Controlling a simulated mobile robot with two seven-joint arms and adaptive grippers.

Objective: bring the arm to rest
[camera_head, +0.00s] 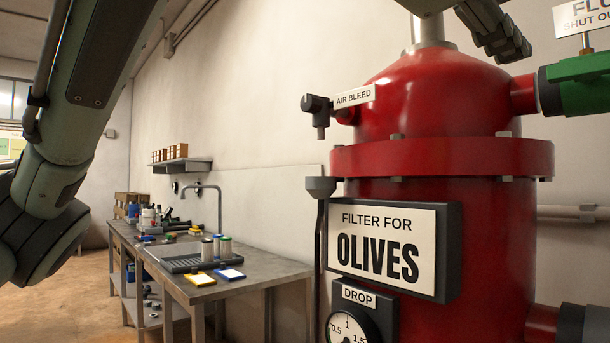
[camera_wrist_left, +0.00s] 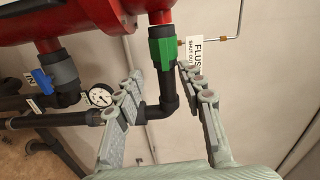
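My left arm (camera_head: 75,125) comes in from the left in the head view and leaves through the top edge. My left gripper (camera_wrist_left: 160,72) is open and empty in the left wrist view, its two fingers spread apart. The green valve (camera_wrist_left: 161,47) shows between and beyond the fingertips, beside the FLUSH tag (camera_wrist_left: 194,52). Gripper fingers (camera_head: 498,32) also show at the top right of the head view, above and left of the green valve (camera_head: 578,85); the rest is cut off. My right gripper is not in view.
The red filter tank (camera_head: 430,155) with its OLIVES sign (camera_head: 385,246) stands close on the right. A pressure gauge (camera_head: 348,328) sits below it. A blue-handled valve (camera_wrist_left: 42,79) shows in the wrist view. A workbench (camera_head: 255,283) stands along the wall; the floor (camera_head: 90,300) left of it is bare.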

